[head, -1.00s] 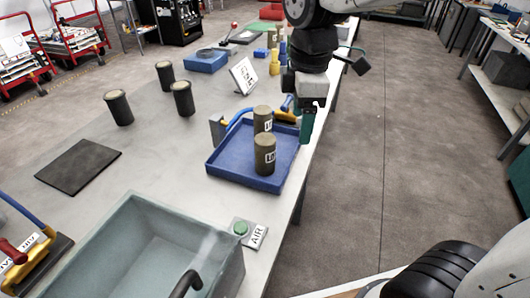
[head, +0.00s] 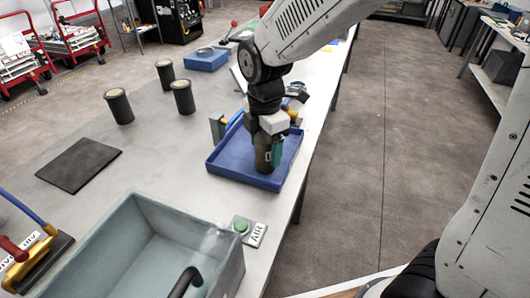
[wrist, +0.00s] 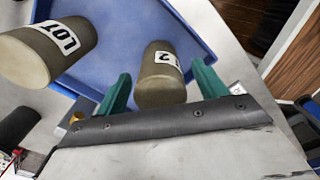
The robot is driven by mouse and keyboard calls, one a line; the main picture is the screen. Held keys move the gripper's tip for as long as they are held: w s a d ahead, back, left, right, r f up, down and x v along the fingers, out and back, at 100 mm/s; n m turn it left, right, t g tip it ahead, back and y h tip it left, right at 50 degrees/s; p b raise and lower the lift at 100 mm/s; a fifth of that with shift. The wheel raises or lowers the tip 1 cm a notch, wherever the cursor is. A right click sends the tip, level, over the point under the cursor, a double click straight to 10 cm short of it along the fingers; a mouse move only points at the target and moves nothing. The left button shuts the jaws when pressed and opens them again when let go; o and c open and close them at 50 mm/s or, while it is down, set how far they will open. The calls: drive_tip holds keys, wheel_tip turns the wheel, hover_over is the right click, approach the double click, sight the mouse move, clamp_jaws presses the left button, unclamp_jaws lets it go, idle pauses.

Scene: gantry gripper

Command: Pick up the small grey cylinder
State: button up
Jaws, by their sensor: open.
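A grey-brown cylinder with a white label (wrist: 160,70) stands in the blue tray (head: 222,165); its lower part also shows in the head view (head: 263,158). My gripper (wrist: 160,80) is open, with one green finger on each side of this cylinder in the wrist view; whether they touch it cannot be told. In the head view my gripper (head: 266,154) is over the tray and hides much of the cylinder. A second similar cylinder, labelled "LOT" (wrist: 45,52), stands beside it in the wrist view; my gripper hides it in the head view.
Dark cups with pale tops (head: 118,107) and a dark mat (head: 78,165) are to the left on the table. A grey-green bin (head: 140,250) and a green button with an AIR label (head: 241,226) are in front.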

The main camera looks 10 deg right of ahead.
drive_tip(key=c, duration=1.4)
